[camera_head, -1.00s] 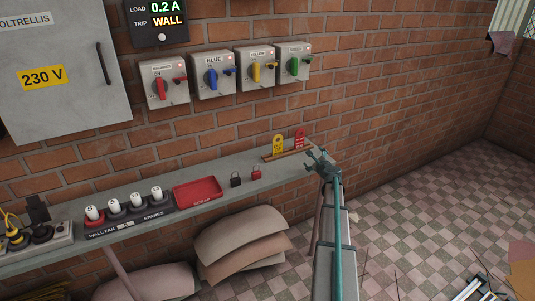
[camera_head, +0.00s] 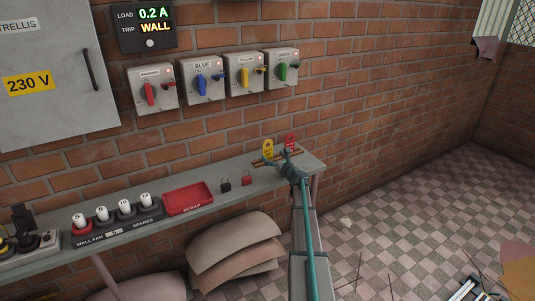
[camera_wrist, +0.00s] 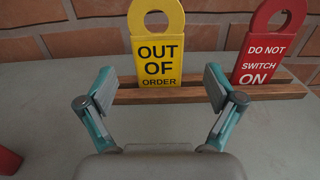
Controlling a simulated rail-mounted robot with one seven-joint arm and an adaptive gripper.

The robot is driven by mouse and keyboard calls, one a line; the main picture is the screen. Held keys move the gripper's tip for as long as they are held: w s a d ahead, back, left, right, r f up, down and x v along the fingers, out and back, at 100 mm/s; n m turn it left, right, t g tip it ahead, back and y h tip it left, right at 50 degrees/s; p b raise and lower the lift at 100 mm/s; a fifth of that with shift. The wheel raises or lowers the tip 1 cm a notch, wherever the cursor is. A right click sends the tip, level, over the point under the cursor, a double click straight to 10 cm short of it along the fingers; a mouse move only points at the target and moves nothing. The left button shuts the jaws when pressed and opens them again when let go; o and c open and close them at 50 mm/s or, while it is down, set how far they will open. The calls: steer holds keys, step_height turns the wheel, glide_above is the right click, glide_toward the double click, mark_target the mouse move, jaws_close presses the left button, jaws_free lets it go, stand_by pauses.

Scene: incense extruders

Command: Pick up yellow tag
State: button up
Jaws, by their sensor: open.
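The yellow tag (camera_wrist: 158,52) reads "OUT OF ORDER" and has a ring-shaped top. It stands upright in a wooden holder (camera_wrist: 205,93) on the grey shelf. In the head view the yellow tag (camera_head: 268,149) is at the shelf's right end, just beyond my gripper (camera_head: 288,160). In the wrist view my gripper (camera_wrist: 162,88) is open and empty, its two fingers spread to either side of the tag's lower part. The tag appears beyond the fingertips; I see no contact.
A red "DO NOT SWITCH ON" tag (camera_wrist: 263,50) stands to the right in the same holder. The brick wall (camera_head: 350,100) is close behind. Two padlocks, black (camera_head: 226,185) and red (camera_head: 247,178), and a red tray (camera_head: 188,198) sit to the left on the shelf.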

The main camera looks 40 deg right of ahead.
mark_target(268, 150)
steer(key=w, duration=0.1)
steer(key=w+p, duration=0.1)
steer(key=w, duration=0.3)
steer(key=shift+d+f+p, duration=0.2)
steer(key=shift+f+p, duration=0.05)
steer(key=shift+p, duration=0.15)
steer(key=c, duration=1.2)
steer(key=shift+o, duration=0.2)
steer(key=shift+r, duration=0.85)
steer(key=s+a+r+b, duration=0.3)
steer(key=s+a+r, duration=0.5)
steer(key=a+r, duration=0.3)
steer(key=shift+a+r, duration=0.15)
steer(key=shift+a, duration=0.15)
